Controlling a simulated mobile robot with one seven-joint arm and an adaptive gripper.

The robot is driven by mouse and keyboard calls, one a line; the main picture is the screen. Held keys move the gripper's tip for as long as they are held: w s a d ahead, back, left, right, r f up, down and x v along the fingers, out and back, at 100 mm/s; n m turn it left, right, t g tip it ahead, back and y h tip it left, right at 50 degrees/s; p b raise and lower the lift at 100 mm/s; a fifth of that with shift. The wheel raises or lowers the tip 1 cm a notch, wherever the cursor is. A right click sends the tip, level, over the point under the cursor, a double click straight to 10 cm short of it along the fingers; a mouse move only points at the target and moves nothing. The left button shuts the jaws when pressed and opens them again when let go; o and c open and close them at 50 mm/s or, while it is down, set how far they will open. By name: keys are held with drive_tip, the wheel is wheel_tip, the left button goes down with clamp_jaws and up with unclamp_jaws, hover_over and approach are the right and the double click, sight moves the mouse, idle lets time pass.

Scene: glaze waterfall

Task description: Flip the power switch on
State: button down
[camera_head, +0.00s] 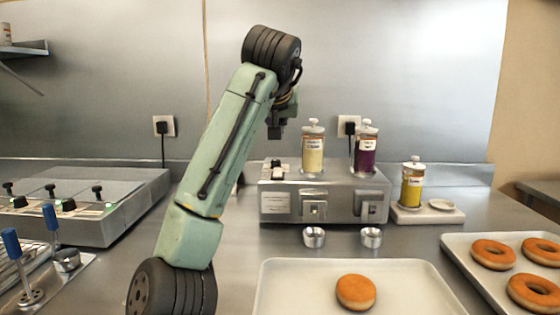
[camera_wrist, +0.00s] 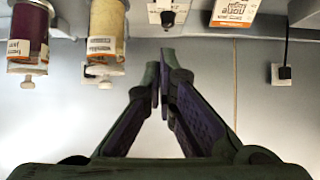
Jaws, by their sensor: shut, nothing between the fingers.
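The power switch (camera_head: 276,166) looks like a small dark toggle on a pale base, on the top left of the metal dispenser box (camera_head: 340,200). In the wrist view, which is upside down, the switch (camera_wrist: 167,16) shows as a black lever on a white plate at the top middle. I cannot tell whether it is on or off. My gripper (camera_wrist: 161,62) is shut and empty, its fingertips pointing toward the switch with a gap between in the picture.
A yellow jar (camera_head: 313,150) and a purple jar (camera_head: 367,150) stand on the box, right of the switch. A printed card (camera_wrist: 236,10) is beside the switch. A wall plug (camera_head: 163,127) hangs left. Metal cups (camera_head: 314,237) and a doughnut tray (camera_head: 420,285) are in front.

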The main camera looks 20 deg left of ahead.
drive_tip(key=p, duration=0.3)
hover_over(280, 171)
drive_tip(key=f, duration=0.5)
drive_tip(key=shift+s+f, duration=0.25)
drive_tip(key=shift+s, duration=0.15)
drive_tip(key=f, duration=0.2)
drive_tip(key=shift+w+f, duration=0.25)
drive_tip(key=shift+f, duration=0.1)
drive_tip(key=shift+w+f, duration=0.1)
drive_tip(key=shift+f, duration=0.65)
